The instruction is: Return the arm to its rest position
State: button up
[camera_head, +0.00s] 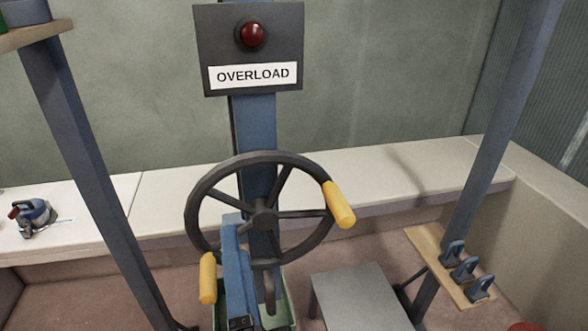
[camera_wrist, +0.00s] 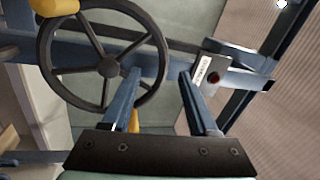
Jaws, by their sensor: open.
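My gripper (camera_wrist: 160,73) shows in the wrist view with its two blue fingers spread apart and nothing between them. The left finger overlaps the rim of a dark handwheel (camera_wrist: 107,67); I cannot tell whether it touches. In the head view the spoked handwheel (camera_head: 263,212) stands upright in the middle, with one yellow handle (camera_head: 339,205) at right and another (camera_head: 208,278) at lower left. A blue part with green around its foot, in front of the wheel's lower part, looks like my gripper; its fingertips are hard to make out there.
A blue post (camera_head: 255,130) behind the wheel carries an OVERLOAD panel (camera_head: 250,50) with a red lamp. Blue uprights stand left (camera_head: 85,150) and right (camera_head: 490,150). A grey platform (camera_head: 358,300) is right of the wheel. A pale bench (camera_head: 400,185) runs behind, with a blue tool (camera_head: 35,213) on it.

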jog(key=s+d+r+n+t+h, duration=0.1)
jog(key=r+n, duration=0.3)
jog(key=r, duration=0.6)
jog(key=s+d+r+n+t+h, duration=0.1)
jog(key=d+r+n+t+h, duration=0.1)
jog(key=r, duration=0.9)
jog(key=s+d+r+n+t+h, duration=0.1)
jog(key=d+r+n+t+h, duration=0.1)
jog(key=d+r+n+t, duration=0.2)
notch_tip(320, 180, up, 6)
jog(key=n, duration=0.3)
jog(key=shift+r+t, duration=0.2)
jog(key=shift+t, duration=0.1)
jog(key=shift+s+d+f, duration=0.1)
jog(key=shift+d+f, duration=0.05)
